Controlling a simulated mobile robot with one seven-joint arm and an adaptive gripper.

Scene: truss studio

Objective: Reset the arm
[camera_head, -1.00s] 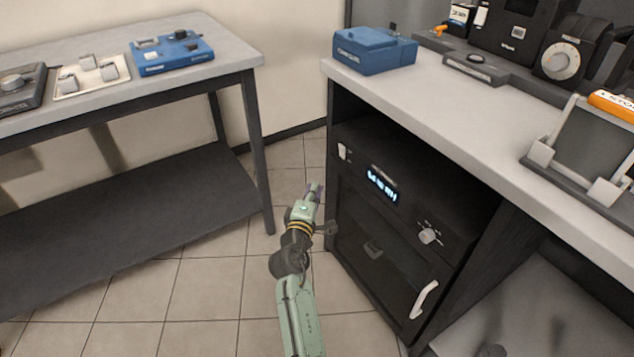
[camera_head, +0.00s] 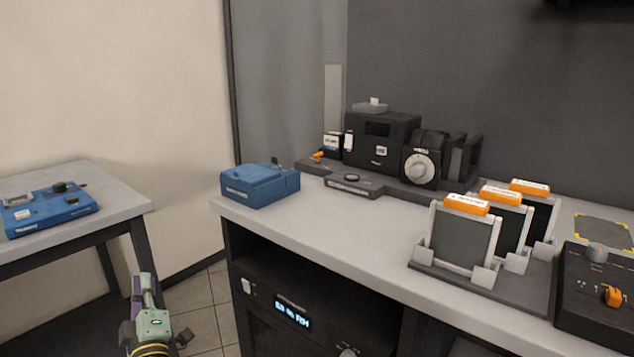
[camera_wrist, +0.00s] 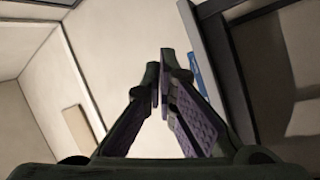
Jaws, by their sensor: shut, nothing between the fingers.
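My gripper (camera_head: 143,290) shows at the lower left of the head view, pointing up and away in the gap between the two benches. It is held clear of both benches and touches nothing that I can see. In the wrist view my gripper (camera_wrist: 162,85) has its two dark fingers with purple pads closed together at the tips, with nothing between them. Most of my arm is below the bottom edge of the head view.
A bench (camera_head: 350,249) on the right holds a blue box (camera_head: 260,186), a black machine (camera_head: 382,140), orange-topped panels (camera_head: 462,235) and a control box (camera_head: 590,310). A black cabinet (camera_head: 265,325) stands under it. A left table (camera_head: 125,200) holds a blue device (camera_head: 48,210).

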